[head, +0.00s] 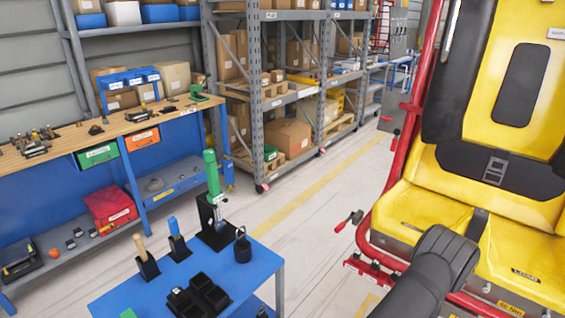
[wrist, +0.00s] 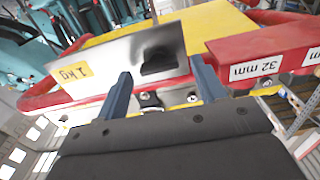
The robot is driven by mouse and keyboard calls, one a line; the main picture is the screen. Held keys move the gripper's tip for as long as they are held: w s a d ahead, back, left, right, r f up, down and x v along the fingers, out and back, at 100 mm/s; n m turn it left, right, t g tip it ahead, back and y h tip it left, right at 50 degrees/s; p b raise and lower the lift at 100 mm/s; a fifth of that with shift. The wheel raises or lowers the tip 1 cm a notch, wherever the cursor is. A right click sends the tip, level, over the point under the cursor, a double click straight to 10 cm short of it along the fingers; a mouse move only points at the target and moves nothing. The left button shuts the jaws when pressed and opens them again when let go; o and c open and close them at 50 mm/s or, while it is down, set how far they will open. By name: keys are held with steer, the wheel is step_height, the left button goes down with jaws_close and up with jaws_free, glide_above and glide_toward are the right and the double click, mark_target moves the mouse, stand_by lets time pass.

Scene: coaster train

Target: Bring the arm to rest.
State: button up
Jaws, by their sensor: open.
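My gripper (wrist: 161,70) shows in the wrist view with its two blue fingers spread apart and nothing held between them. Beyond the fingers is a shiny metal block (wrist: 112,66) with a yellow "1 kg" label, seen upside down. To its right is a red block (wrist: 235,52) labelled "32 mm". I cannot tell how far the fingertips are from either. In the head view my dark arm link stands at the lower right in front of the yellow coaster seat (head: 425,208); the gripper is not visible there.
A red tubular frame (head: 400,150) surrounds the seat. A blue trolley (head: 130,296) holds upright tools in black stands and a black compartment tray (head: 199,296). A workbench (head: 75,138) and loaded shelving (head: 261,95) stand behind. The floor between shelving and seat is clear.

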steer(key=s+a+n, duration=0.1)
steer(key=s+a, duration=1.1)
steer(key=w+d+m+t+y, duration=0.1)
steer(key=w+d+m+y, duration=0.3)
steer(key=w+d+y, duration=0.4)
steer(key=shift+w+d+r+t+y, duration=0.15)
steer(key=shift+w+d+t+y, duration=0.2)
steer(key=shift+w+d, duration=0.8)
steer(key=shift+w+a, duration=0.4)
steer(key=s+a+n+h, duration=0.2)
steer(key=s+a+h, duration=0.4)
steer(key=s+h, duration=0.1)
steer(key=shift+s+f, duration=0.25)
